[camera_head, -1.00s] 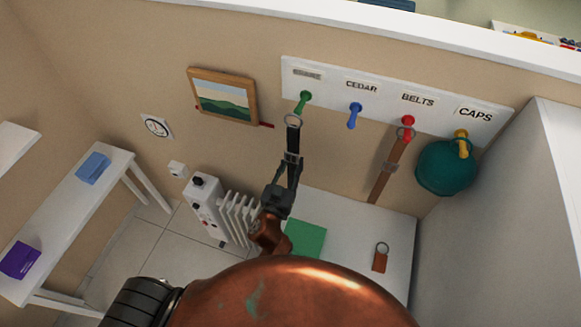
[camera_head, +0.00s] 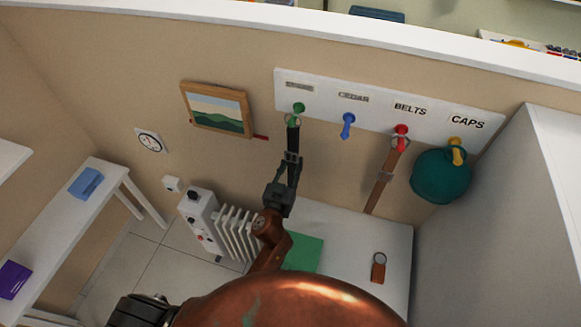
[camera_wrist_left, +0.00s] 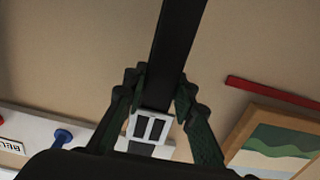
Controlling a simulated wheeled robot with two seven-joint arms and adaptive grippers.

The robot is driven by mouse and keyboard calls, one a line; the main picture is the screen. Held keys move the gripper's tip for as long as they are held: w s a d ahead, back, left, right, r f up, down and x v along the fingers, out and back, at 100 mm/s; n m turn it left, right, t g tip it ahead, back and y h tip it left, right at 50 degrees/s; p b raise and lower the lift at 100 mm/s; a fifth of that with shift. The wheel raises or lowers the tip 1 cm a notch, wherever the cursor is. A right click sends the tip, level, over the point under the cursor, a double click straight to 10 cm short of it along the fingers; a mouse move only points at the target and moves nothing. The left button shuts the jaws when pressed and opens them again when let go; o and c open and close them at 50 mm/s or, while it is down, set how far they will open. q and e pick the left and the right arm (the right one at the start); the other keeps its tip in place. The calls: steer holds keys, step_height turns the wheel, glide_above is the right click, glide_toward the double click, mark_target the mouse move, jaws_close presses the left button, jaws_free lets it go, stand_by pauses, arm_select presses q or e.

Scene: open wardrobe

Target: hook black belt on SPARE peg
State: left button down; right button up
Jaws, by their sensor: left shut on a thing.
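The black belt (camera_head: 293,140) hangs upright in the head view with a metal ring at its top end. That ring is at the green peg (camera_head: 298,108), overlapping its lower part; I cannot tell whether it is around the peg or in front of it. The label above the green peg is too blurred to read. My left gripper (camera_head: 287,180) is shut on the belt below the ring. In the left wrist view the gripper's fingers (camera_wrist_left: 158,105) close on both sides of the belt, by a pale buckle (camera_wrist_left: 150,128). My right gripper is not in view.
Right of the green peg are a blue peg (camera_head: 348,123), a red peg (camera_head: 401,131) with a brown belt (camera_head: 382,180), and a yellow peg (camera_head: 456,147) with a teal cap (camera_head: 440,176). A framed picture (camera_head: 216,109) hangs left. A white heater (camera_head: 203,220) stands below.

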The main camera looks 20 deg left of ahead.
arm_select(q)
steer(key=shift+w, duration=0.55)
steer(key=shift+w+f+b, duration=0.5)
steer(key=shift+w+b, duration=0.05)
steer(key=shift+b, duration=0.15)
steer(key=c, duration=1.5)
jaws_free()
steer(key=shift+f, duration=0.1)
steer(key=shift+s, duration=0.1)
